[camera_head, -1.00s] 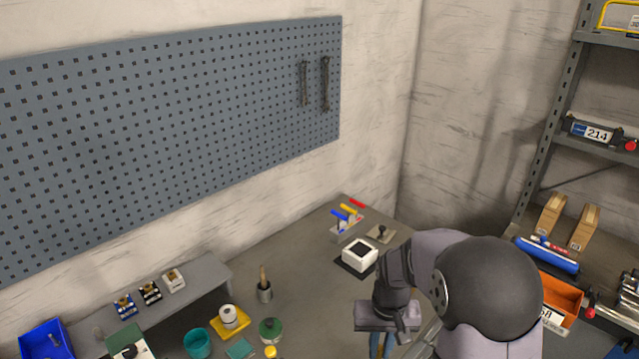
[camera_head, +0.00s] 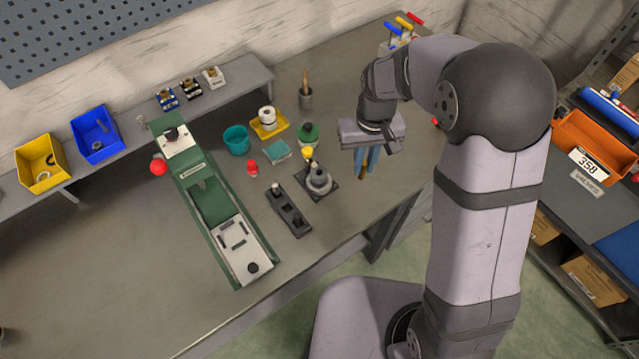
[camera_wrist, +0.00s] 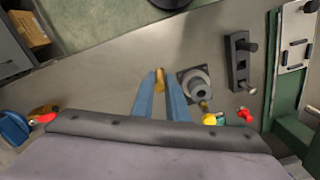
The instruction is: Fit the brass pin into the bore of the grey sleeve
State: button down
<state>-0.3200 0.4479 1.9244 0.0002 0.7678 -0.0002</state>
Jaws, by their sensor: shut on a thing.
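My gripper (camera_head: 366,160) is shut on the brass pin (camera_head: 362,174), which sticks out below the blue fingertips over the bench's front right part. In the wrist view the brass pin (camera_wrist: 159,77) shows between the blue fingers (camera_wrist: 160,88). The grey sleeve (camera_head: 319,178) stands upright on a dark square base, left of the gripper in the head view. In the wrist view the sleeve (camera_wrist: 197,86) is just right of the pin, with its round bore opening visible. The pin is apart from the sleeve.
A dark block with posts (camera_head: 288,210) and a green machine (camera_head: 215,205) lie left of the sleeve. A yellow-topped thing (camera_head: 308,152), green round pot (camera_head: 308,133) and red cap (camera_head: 252,168) stand close behind it. The bench's front edge is near.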

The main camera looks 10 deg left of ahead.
jog(key=w+a+n+b, duration=0.1)
jog(key=w+a+b, duration=0.1)
jog(key=a, duration=0.4)
notch_tip(320, 180, up, 10)
jog(key=n+b, duration=0.1)
jog(key=n, duration=0.1)
send_over(319, 178)
jog(key=w, duration=0.2)
notch_tip(319, 178, down, 10)
jog(key=p, duration=0.2)
jog(key=shift+s+a, duration=0.15)
jog(key=shift+f, duration=0.15)
jog(key=shift+f, duration=0.35)
